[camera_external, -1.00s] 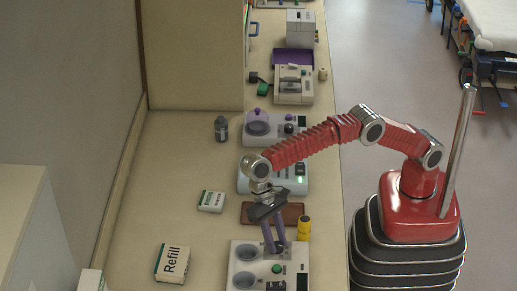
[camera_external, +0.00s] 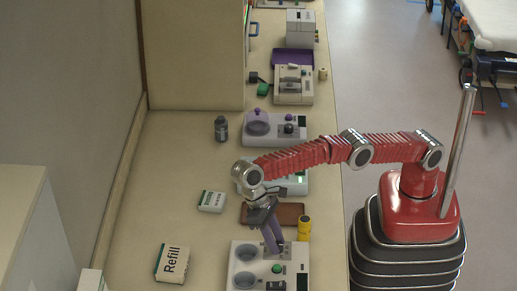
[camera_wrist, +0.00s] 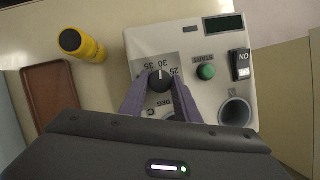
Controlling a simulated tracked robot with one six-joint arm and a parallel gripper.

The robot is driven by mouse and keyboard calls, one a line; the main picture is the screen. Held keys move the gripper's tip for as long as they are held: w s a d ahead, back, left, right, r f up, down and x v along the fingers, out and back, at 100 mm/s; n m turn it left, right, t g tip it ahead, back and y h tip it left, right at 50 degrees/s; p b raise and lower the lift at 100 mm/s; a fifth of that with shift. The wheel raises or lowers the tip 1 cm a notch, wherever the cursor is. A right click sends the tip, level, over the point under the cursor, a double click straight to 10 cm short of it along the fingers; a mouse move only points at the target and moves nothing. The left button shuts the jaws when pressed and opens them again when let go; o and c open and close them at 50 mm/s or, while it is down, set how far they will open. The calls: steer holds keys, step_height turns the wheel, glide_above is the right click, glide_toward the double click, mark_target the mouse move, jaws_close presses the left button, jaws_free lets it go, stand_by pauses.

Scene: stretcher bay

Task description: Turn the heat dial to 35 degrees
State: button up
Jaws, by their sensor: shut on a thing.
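The heat dial (camera_wrist: 160,80) is a small black round knob on a white device (camera_wrist: 150,42). Its printed scale reads 25, 30 and 35, and a light pointer mark seems to face about 30. My gripper (camera_wrist: 160,90) has its two purple fingers on either side of the knob, shut on it. In the external view, my gripper (camera_external: 275,249) reaches down to the top of the white device (camera_external: 262,246), and its fingers hide the dial there.
Beside the dial are a green start button (camera_wrist: 206,72), an ON switch (camera_wrist: 240,64), a dark display (camera_wrist: 210,24) and a round well (camera_wrist: 235,112). A yellow bottle (camera_wrist: 85,46) and a brown tray (camera_wrist: 48,92) lie close by. A Refill box (camera_external: 172,263) is further left.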

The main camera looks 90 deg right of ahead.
stand_by(0.5)
steer(key=o, duration=1)
steer(key=shift+o, duration=0.2)
steer(key=shift+m+y, duration=0.3)
steer(key=shift+m, duration=0.6)
